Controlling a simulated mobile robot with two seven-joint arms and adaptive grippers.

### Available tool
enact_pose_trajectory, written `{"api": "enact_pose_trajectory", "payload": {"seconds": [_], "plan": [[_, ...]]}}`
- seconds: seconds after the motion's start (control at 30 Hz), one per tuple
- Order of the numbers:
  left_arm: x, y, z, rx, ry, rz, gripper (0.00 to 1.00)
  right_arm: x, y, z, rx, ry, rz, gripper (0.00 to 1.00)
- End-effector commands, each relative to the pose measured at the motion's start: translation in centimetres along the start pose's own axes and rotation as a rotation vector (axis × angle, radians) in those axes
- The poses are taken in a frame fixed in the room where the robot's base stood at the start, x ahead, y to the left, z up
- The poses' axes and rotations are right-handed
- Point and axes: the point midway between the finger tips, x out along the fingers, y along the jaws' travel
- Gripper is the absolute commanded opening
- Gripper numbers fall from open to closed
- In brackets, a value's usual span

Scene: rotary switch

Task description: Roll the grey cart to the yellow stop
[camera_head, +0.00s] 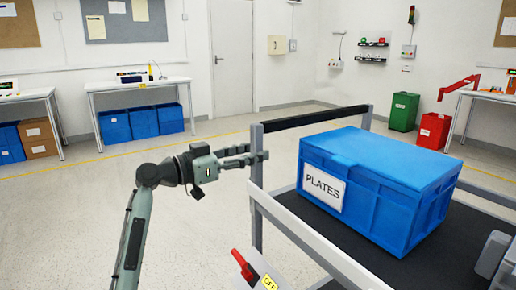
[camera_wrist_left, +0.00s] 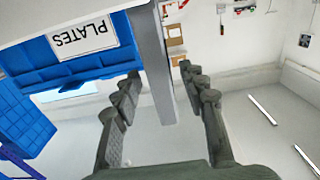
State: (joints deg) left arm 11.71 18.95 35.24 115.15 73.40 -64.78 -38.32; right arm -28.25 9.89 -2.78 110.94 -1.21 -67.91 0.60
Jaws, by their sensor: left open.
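The grey cart has a pale side rail (camera_head: 310,240), upright posts, a black bar (camera_head: 318,118) across its far end and a dark deck (camera_head: 375,262). A blue box (camera_head: 400,185) labelled PLATES stands on the deck. My left gripper (camera_head: 256,155) is open at the cart's left corner post, its fingertips overlapping the post in the head view. In the left wrist view my gripper's fingers (camera_wrist_left: 158,75) lie on both sides of a grey post (camera_wrist_left: 152,60), with gaps visible on each side. I cannot make out a yellow stop; a yellow floor line (camera_head: 230,133) crosses behind the cart.
A red lever (camera_head: 242,265) with a yellow label sits at the bottom, left of the cart. Workbenches (camera_head: 140,85) with blue bins stand at the back left. Green (camera_head: 403,111) and red (camera_head: 433,130) bins stand at the back right. The floor left of the cart is clear.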

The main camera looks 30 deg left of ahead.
Motion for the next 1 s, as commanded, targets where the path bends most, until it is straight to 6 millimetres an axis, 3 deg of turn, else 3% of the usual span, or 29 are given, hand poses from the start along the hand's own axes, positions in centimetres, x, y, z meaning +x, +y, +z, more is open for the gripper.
{"api": "enact_pose_trajectory", "payload": {"seconds": [0.2, 0.47, 0.8, 1.0], "plan": [[1.7, 0.0, 0.0, -0.001, 0.0, 0.0, 0.42, 0.7, -0.1, 0.1, 0.002, -0.001, -0.004, 0.0], [1.8, 0.0, 0.0, 0.0, -0.001, 0.0, 0.41, 0.7, -0.1, 0.1, 0.002, -0.001, -0.004, 0.0], [1.7, 0.0, 0.0, 0.0, -0.001, 0.0, 0.0, 0.7, -0.1, 0.2, 0.002, -0.001, -0.004, 0.0], [1.7, 0.0, 0.0, -0.001, -0.001, 0.0, 0.0, 0.7, -0.1, 0.1, 0.002, -0.001, -0.003, 0.0]]}}
